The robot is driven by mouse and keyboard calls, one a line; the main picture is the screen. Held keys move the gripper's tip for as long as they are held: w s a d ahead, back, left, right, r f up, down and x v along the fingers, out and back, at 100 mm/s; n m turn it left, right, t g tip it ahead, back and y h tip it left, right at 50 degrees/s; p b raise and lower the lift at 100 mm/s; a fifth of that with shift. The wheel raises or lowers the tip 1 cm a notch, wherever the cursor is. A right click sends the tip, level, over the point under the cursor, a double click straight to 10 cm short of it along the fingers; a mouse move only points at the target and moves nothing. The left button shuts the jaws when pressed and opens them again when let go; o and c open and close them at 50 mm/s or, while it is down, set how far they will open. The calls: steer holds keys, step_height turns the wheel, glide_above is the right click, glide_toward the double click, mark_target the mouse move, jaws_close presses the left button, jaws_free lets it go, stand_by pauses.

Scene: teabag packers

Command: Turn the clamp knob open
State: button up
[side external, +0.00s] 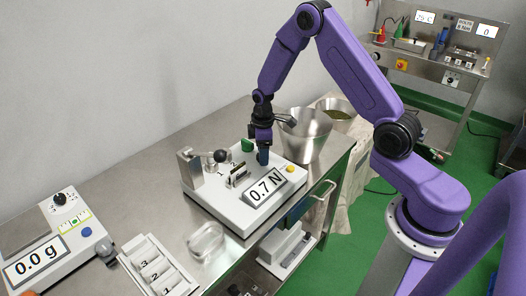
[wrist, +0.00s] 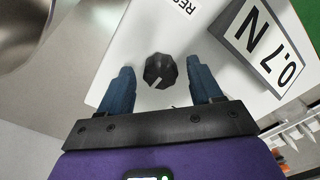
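A black fluted knob with a white pointer line (wrist: 160,71) stands on the white top of the tester (side external: 215,198). In the wrist view it lies between the two blue fingers of my gripper (wrist: 158,88), with a gap on each side. My gripper (side external: 263,156) is open and points down over the back right part of the tester. In the side view the fingers hide the knob. The tester's tilted display (side external: 266,189) reads 0.7 N.
A lever with a black ball (side external: 221,156) and a metal block (side external: 189,167) stand left on the tester. A yellow button (side external: 290,169) is right of my gripper. A steel bucket (side external: 306,134) stands close behind. A scale (side external: 58,238) and numbered tray (side external: 156,267) are at left.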

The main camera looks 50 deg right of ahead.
step_height(320, 180, up, 18)
steer(key=shift+f, duration=0.25)
stand_by(0.4)
steer(key=s+a+r+n, duration=0.2)
steer(key=s+a+r, duration=0.1)
steer(key=s+a, duration=0.95)
steer(key=s+d+f+n, duration=0.1)
steer(key=s, duration=1.9)
steer(key=shift+s+d, duration=0.25)
steer(key=shift+d, duration=0.1)
